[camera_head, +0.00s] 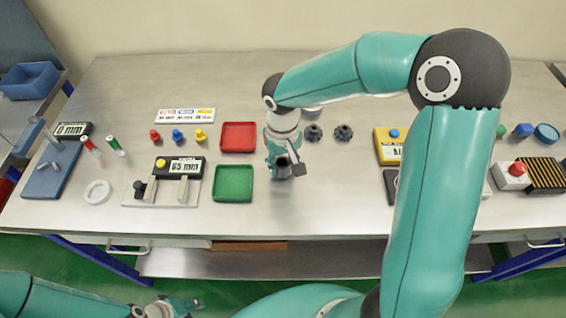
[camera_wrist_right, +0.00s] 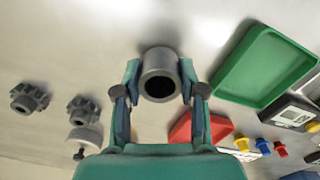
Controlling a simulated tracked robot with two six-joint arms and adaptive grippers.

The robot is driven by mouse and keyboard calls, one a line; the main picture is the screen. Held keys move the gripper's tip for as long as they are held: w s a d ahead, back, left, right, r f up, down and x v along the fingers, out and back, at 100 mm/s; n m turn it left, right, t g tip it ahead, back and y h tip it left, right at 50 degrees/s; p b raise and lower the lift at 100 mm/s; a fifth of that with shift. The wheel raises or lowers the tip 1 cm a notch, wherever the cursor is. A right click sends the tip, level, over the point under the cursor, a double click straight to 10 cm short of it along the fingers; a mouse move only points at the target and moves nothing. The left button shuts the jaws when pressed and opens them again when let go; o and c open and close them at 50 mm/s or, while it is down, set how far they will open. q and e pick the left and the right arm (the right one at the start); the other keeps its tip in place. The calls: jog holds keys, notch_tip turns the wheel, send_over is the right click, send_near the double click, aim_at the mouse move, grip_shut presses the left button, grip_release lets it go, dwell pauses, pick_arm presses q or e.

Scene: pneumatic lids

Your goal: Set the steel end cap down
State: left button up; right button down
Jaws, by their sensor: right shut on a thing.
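My right gripper (camera_head: 283,170) is over the table, just right of the green tray. In the right wrist view, the right gripper (camera_wrist_right: 160,84) is shut on the steel end cap (camera_wrist_right: 160,62), a short grey cylinder with a dark round bore facing the camera. One finger lies on each side of it. In the head view the cap is mostly hidden by the gripper. I cannot tell whether it touches the table. My left gripper (camera_head: 178,305) is low at the bottom edge, in front of the table, empty with its fingers apart.
A green tray (camera_head: 233,200) and a red tray (camera_head: 221,137) lie left of my right gripper. Two dark toothed parts (camera_head: 343,133) stand behind it to the right. A gauge block marked 65 mm (camera_head: 180,166) stands further left. The table (camera_head: 320,205) is clear to the gripper's front right.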

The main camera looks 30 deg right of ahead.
jog(key=shift+f, duration=0.25)
jog(key=shift+f, duration=0.2)
jog(key=c, duration=0.7)
grip_release()
jog(key=shift+r, duration=0.1)
jog(key=shift+r, duration=0.1)
